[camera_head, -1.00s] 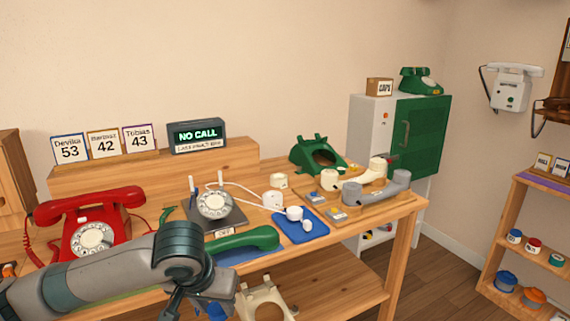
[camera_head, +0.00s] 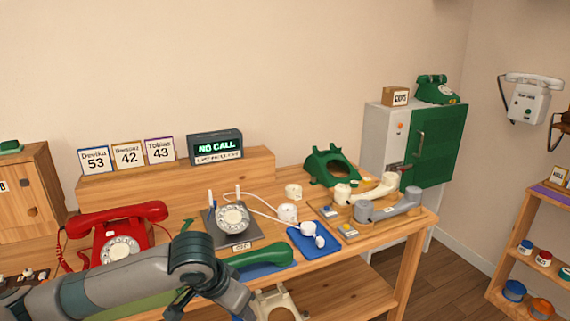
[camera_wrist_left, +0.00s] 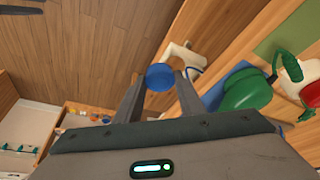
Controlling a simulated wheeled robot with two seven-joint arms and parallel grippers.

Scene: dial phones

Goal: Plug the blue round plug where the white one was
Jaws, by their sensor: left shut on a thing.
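My left gripper (camera_wrist_left: 158,88) is shut on the blue round plug (camera_wrist_left: 160,77), which sits between its fingertips in the left wrist view. In the head view my left arm reaches in low at the front of the table, and its fingers are largely hidden. A white round plug (camera_head: 308,230) lies on the blue mat (camera_head: 300,247), with a smaller white piece (camera_head: 320,241) beside it. My right gripper is not in view.
A red phone (camera_head: 120,248) stands left on the table. A green handset (camera_head: 260,257) lies in front of the dial unit. A white phone shell (camera_head: 276,303) lies below, on the lower shelf.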

